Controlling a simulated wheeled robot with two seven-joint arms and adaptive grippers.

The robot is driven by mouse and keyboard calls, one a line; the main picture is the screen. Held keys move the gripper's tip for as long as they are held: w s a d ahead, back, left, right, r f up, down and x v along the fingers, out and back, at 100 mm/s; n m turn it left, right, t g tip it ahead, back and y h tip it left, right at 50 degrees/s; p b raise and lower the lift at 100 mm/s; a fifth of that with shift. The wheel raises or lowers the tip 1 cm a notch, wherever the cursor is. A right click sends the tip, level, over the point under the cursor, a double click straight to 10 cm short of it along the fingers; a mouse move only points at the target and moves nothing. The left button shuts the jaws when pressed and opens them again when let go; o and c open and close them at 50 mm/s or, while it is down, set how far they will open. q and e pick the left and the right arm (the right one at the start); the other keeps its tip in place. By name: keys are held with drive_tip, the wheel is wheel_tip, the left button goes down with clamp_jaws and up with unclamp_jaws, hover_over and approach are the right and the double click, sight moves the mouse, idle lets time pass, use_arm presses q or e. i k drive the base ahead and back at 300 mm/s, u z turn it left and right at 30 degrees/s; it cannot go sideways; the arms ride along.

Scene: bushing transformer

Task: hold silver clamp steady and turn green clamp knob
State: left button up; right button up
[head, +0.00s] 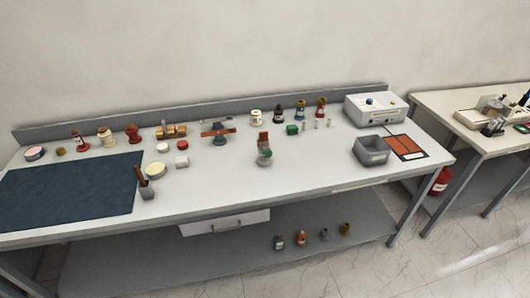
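A small upright device (264,157) with a silver-grey and green lower part and a reddish-brown upper part stands near the middle of the workbench. It may be the clamp, but it is too small to tell silver clamp from green knob. A small green block (292,129) sits behind it to the right. A grey stand with a reddish-brown bar (217,132) stands behind it to the left. Neither of my grippers shows in the head view, and nothing is seen touching these things.
The front middle is clear. A second table (455,115) stands at right.

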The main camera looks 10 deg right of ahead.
sight(266, 153)
drive_tip(key=k, duration=0.5)
drive_tip(key=z, duration=0.85)
drive_tip(key=i, duration=1.2)
drive_tip(key=z, duration=0.15)
